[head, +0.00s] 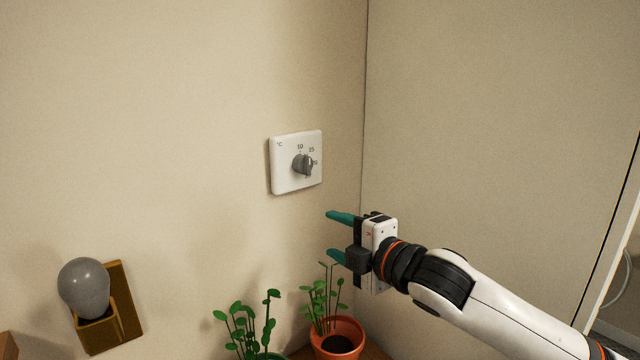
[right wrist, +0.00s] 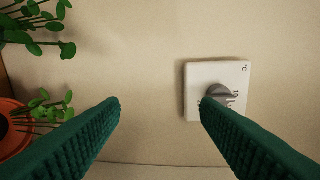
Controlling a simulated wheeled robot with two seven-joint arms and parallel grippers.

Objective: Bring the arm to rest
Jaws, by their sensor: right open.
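My right arm (head: 480,295) reaches in from the lower right of the head view. Its right gripper (head: 335,236) is open, with two green fingers apart and nothing between them. The gripper is in front of the wall, below and to the right of a white thermostat plate (head: 282,178) with a grey knob (head: 303,165). In the right wrist view the open fingers (right wrist: 160,108) show bare wall between them. The plate (right wrist: 240,72) is there too, and the right finger's tip overlaps the grey knob (right wrist: 218,92) in the picture. My left gripper is not in view.
Below the gripper stand an orange pot (head: 350,328) with a leafy plant and a second green plant (head: 243,328). A grey bulb lamp (head: 84,287) on a wooden wall mount is at the lower left. The right wall (head: 500,130) is bare.

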